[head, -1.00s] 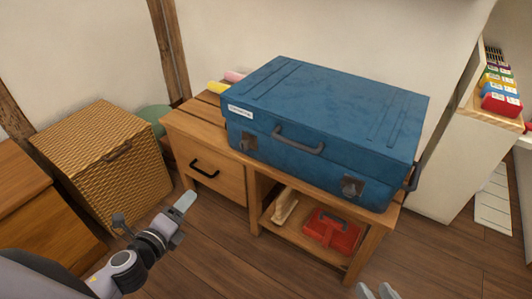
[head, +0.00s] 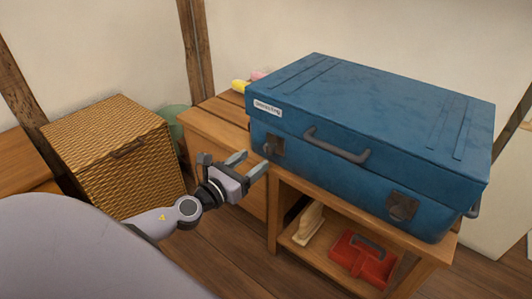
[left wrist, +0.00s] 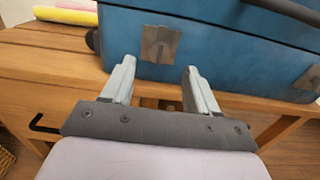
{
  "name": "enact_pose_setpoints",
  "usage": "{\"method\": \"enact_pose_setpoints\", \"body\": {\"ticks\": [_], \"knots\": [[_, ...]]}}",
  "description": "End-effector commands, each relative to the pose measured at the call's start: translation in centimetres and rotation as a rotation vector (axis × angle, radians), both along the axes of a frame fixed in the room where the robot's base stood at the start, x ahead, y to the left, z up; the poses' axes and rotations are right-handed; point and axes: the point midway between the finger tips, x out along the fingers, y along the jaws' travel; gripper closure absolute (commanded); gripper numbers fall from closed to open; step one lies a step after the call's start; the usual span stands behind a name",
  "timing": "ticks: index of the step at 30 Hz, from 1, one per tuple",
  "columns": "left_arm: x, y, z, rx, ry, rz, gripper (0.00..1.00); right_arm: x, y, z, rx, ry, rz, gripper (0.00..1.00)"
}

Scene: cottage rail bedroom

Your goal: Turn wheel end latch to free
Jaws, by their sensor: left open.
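A blue case (head: 370,105) lies flat on a wooden bench (head: 215,115). Its front has a grey handle and a metal latch towards each end. The left latch (head: 273,147) also shows in the left wrist view (left wrist: 160,44), upper middle. The right latch (head: 402,206) also shows at the right edge there (left wrist: 306,79). A dark rounded part, possibly a wheel (left wrist: 93,41), shows at the case's lower left corner. My left gripper (head: 250,164) is open and empty. Its fingers point at the left latch, apparently just short of it. My right gripper is out of view.
A red case (head: 362,260) and a pale wooden object (head: 308,224) sit on the bench's lower shelf. A wicker box (head: 115,150) stands left, behind my left arm. Yellow and pink rolls lie at the bench's back left. A wall closes the back.

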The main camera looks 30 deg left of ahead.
Motion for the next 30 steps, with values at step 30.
{"method": "enact_pose_setpoints", "body": {"ticks": [30], "knots": [[5.5,-0.4,0.0,-0.004,0.000,0.001,0.76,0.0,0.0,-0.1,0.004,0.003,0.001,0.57]]}}
